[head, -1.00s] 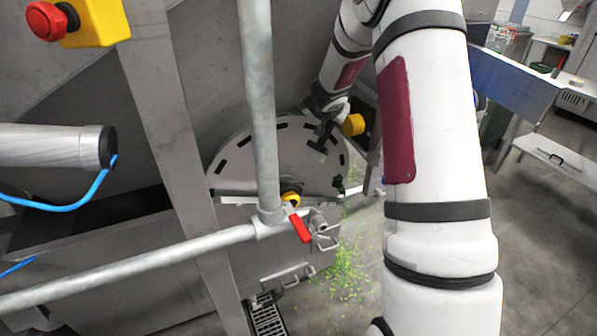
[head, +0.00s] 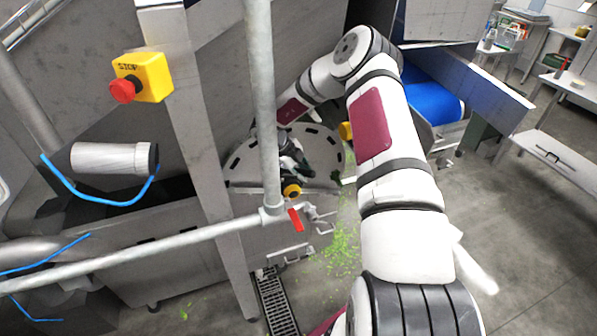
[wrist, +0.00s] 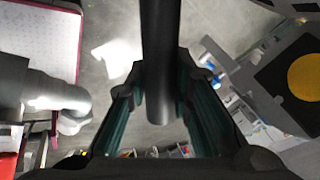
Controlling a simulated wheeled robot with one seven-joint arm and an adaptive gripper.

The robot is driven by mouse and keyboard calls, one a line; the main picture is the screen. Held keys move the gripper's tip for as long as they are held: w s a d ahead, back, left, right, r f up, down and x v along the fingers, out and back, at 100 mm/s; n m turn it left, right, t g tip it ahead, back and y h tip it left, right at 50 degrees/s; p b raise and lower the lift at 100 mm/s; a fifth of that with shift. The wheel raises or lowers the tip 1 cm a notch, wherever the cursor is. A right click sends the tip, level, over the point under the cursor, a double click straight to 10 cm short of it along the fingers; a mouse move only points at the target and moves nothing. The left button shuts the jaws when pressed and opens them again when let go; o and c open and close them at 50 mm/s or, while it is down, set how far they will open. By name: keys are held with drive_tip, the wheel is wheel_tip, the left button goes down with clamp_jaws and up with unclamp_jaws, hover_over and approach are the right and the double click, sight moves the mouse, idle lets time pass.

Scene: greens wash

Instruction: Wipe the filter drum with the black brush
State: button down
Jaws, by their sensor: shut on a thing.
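The filter drum (head: 322,137) is a grey disc with dark slots around its rim, behind an upright pipe in the head view. My gripper (head: 291,160) is in front of the drum's face, partly hidden by the pipe. In the wrist view, my gripper (wrist: 160,85) has teal-lined fingers shut on the black brush (wrist: 160,45), whose dark handle runs up between them. The brush's head is out of the wrist view and cannot be made out in the head view, so I cannot tell whether it touches the drum.
The upright pipe (head: 260,100) and a sloping rail (head: 150,258) stand before the drum. A red valve lever (head: 296,220) and yellow knob (head: 291,190) sit low by it. Green scraps (head: 340,245) lie on the floor. A stop button (head: 140,80) is at left.

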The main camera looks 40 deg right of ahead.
drive_tip(key=shift+m, duration=0.4)
drive_tip(key=w+b, duration=0.3)
drive_tip(key=w, duration=0.2)
drive_tip(key=shift+w+d+f, duration=0.1)
drive_tip(key=shift+w, duration=0.1)
idle(0.7)
drive_tip(key=shift+s+d+f, duration=0.2)
drive_tip(key=shift+d+f, duration=0.05)
drive_tip(key=shift+d, duration=0.3)
drive_tip(key=shift+s+d+f, duration=0.15)
drive_tip(key=shift+d+f, duration=0.1)
drive_tip(key=shift+d, duration=0.25)
drive_tip(key=shift+d, duration=0.1)
drive_tip(key=shift+d+f+b, duration=0.25)
drive_tip(key=shift+d, duration=0.3)
drive_tip(key=shift+d+f+b, duration=0.25)
drive_tip(key=shift+d, duration=0.3)
